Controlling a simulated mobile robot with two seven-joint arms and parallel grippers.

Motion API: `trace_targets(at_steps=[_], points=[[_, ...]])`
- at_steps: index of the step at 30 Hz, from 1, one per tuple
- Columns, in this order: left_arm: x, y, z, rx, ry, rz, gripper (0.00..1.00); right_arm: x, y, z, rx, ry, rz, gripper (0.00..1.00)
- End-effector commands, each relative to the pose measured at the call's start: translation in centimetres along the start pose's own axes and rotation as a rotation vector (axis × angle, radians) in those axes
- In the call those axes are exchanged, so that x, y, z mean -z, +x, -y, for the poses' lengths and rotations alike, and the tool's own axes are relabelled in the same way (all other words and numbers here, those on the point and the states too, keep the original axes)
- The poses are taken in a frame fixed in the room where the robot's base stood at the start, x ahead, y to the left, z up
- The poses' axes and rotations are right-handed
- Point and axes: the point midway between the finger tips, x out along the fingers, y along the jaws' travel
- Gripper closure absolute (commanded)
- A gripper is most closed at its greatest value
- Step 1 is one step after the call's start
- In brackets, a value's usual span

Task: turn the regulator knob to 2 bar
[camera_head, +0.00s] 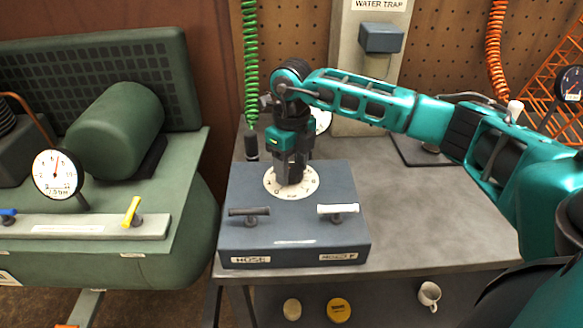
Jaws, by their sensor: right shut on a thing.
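The regulator box (297,227) is blue-grey and stands on the front left of the grey workbench. A round white dial (307,186) with dark markings lies on its top. My right gripper (291,177) reaches down from above and is shut on the regulator knob at the middle of the dial. The gripper hides the knob and part of the scale, so I cannot tell the setting. A round gauge (322,120) behind the gripper is mostly hidden by my arm. My left gripper is not in view.
On the left stands a green compressor (120,270) with a gauge (57,174). A green coiled hose (251,60) hangs behind.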

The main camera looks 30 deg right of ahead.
Motion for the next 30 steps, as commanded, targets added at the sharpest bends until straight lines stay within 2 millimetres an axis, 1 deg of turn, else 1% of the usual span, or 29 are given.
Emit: trace_targets(at_steps=[6, 15, 21, 30], points=[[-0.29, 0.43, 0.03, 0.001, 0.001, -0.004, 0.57, -0.13, -0.10, 0.07, 0.001, -0.183, 0.007, 0.77], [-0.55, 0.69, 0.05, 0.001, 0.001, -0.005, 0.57, -0.12, -0.12, 0.07, 0.001, -0.357, 0.006, 0.77], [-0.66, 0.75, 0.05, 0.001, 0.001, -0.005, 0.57, -0.14, -0.17, 0.07, 0.002, -0.413, 0.007, 0.77], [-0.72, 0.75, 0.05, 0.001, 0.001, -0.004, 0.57, -0.15, -0.22, 0.06, 0.002, -0.433, 0.007, 0.77]])
